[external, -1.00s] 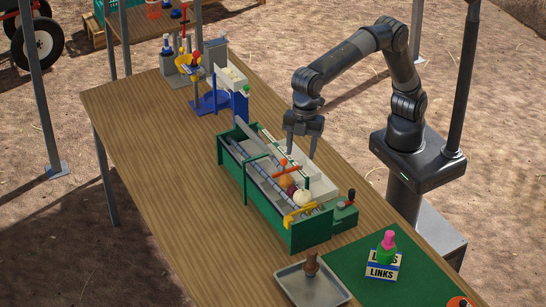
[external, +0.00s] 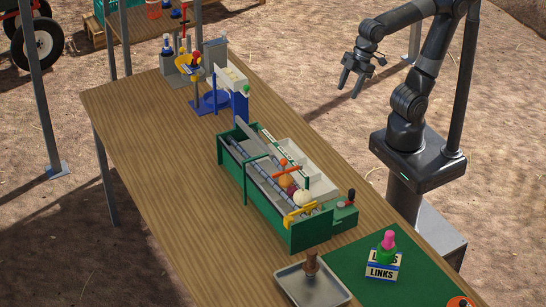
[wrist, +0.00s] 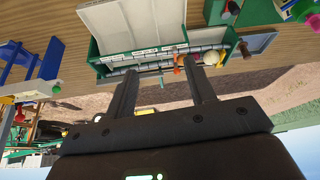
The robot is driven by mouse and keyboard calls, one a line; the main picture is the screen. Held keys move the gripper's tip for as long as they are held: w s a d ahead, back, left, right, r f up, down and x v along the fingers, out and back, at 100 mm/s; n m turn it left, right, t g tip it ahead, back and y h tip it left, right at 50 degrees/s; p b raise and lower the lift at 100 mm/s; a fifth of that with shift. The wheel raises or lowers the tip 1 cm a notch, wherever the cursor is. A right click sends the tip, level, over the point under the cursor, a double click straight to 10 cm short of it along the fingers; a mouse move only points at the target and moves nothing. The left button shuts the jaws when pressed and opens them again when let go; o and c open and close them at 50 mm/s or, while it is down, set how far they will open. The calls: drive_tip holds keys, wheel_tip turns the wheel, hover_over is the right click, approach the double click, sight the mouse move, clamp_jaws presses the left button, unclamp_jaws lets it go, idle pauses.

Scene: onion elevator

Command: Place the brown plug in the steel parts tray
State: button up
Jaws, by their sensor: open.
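The brown plug (external: 312,264) stands upright in the steel parts tray (external: 333,294), toward its back edge, at the near end of the table. The tray's grey surface also shows at the upper right of the wrist view (wrist: 262,42). My gripper (external: 348,92) is open and empty. It hangs in the air beyond the table's right edge, well away from the plug and tray. Its two separated fingers (wrist: 160,70) show nothing between them that they hold.
The green onion elevator (external: 305,238), holding several onions, stands mid-table. A green mat (external: 350,255) bears a LINKS box (external: 383,266) and a pink-topped bottle (external: 388,240) right of the tray. Blue and grey fixtures (external: 215,98) stand farther back. The table's left side is clear.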

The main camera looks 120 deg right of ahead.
drive_tip(key=s+d+f+m, duration=0.1)
drive_tip(key=s+f, duration=0.3)
drive_tip(key=s, duration=0.1)
drive_tip(key=shift+s+d+t+h, duration=0.3)
drive_tip(key=shift+s, duration=0.1)
drive_tip(key=shift+f, duration=0.1)
idle(0.8)
